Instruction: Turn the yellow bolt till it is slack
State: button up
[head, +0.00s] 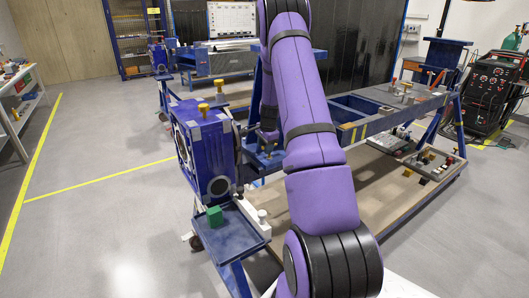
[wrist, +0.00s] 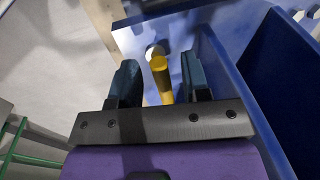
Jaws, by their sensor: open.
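In the wrist view, the yellow bolt (wrist: 162,80) sticks out from a pale round seat on a blue metal face (wrist: 130,38). My gripper (wrist: 157,68) is open, with one dark teal finger on each side of the bolt. A gap shows between the bolt and each finger, wider on the left than on the right. The bolt's near end is hidden by the gripper's dark crossbar. In the head view, my purple arm reaches over the blue jig frame (head: 375,124), and I cannot make out the gripper's fingers or this bolt there.
In the wrist view, a blue wall (wrist: 225,75) stands close to the right finger. In the head view, a blue box (head: 205,150) with yellow-topped knobs (head: 203,108) stands left of my arm. A green block (head: 215,216) sits on a small blue tray. Open floor lies left.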

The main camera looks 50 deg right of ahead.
jog(key=shift+w+d+f, duration=0.1)
jog(key=shift+w+f, duration=0.05)
jog(key=shift+f, duration=0.6)
jog(key=shift+w+f, duration=0.15)
jog(key=shift+f, duration=0.55)
grip_shut()
